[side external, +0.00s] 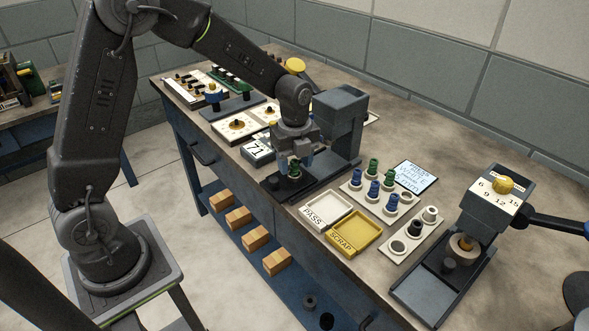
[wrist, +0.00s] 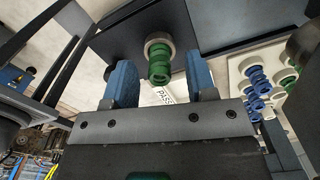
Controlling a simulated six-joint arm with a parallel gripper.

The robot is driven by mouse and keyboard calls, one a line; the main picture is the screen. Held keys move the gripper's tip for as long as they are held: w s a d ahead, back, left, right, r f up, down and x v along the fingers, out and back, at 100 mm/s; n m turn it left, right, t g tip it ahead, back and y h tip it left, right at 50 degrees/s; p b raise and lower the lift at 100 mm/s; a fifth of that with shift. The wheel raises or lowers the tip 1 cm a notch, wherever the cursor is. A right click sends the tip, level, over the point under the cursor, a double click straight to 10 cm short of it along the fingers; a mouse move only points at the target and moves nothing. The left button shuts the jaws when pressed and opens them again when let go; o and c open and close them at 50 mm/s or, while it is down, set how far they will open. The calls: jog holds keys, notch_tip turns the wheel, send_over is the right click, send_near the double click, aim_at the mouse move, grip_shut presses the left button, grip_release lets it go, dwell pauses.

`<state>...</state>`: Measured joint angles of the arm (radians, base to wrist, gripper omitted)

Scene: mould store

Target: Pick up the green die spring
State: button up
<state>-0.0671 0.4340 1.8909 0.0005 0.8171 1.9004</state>
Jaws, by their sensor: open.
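A green die spring (side external: 295,169) stands upright in the small dark press or tester beneath my gripper. In the wrist view the green die spring (wrist: 159,66) sits in a pale round ring, in line with the gap between the jaws. My gripper (side external: 303,159) points down at it, with the spring between or just beyond the fingers; I cannot tell which. In the wrist view my gripper (wrist: 161,76) has two blue fingers spread wide, with clear gaps on both sides of the spring. Nothing is held.
The tester's dark column (side external: 340,118) stands close to the right of my gripper. A white rack (side external: 352,194) holds several blue and green springs. A white PASS tray (side external: 325,212) and a yellow SCRAP tray (side external: 354,233) lie in front. A second dialled tester (side external: 483,212) stands at the right.

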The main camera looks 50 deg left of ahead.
jog(key=shift+f, duration=0.65)
jog(key=shift+c, duration=0.5)
grip_shut()
